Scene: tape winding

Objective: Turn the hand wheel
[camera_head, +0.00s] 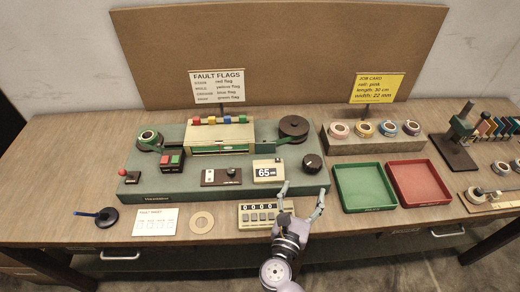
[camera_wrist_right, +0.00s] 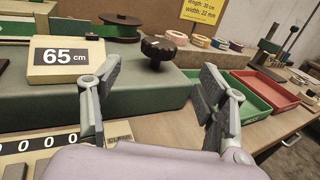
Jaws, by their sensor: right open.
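The hand wheel seems to be the black knob (camera_head: 312,163) at the right end of the green-grey machine (camera_head: 225,190). In the wrist view the dark lobed knob (camera_wrist_right: 158,48) stands on the machine's top, beyond my fingers and roughly centred between them. My right gripper (camera_head: 302,192) is open and empty, in front of the machine's front right corner, with its fingertips short of the knob. In the wrist view the two grey fingers (camera_wrist_right: 158,85) are spread wide and apart from the knob. My left gripper is not in view.
The display reading 65 cm (camera_head: 267,171) stands left of the knob. A counter (camera_head: 258,215) lies on the table in front. A green tray (camera_head: 363,187) and a red tray (camera_head: 419,183) stand to the right. A dark reel (camera_head: 293,126) sits behind the knob.

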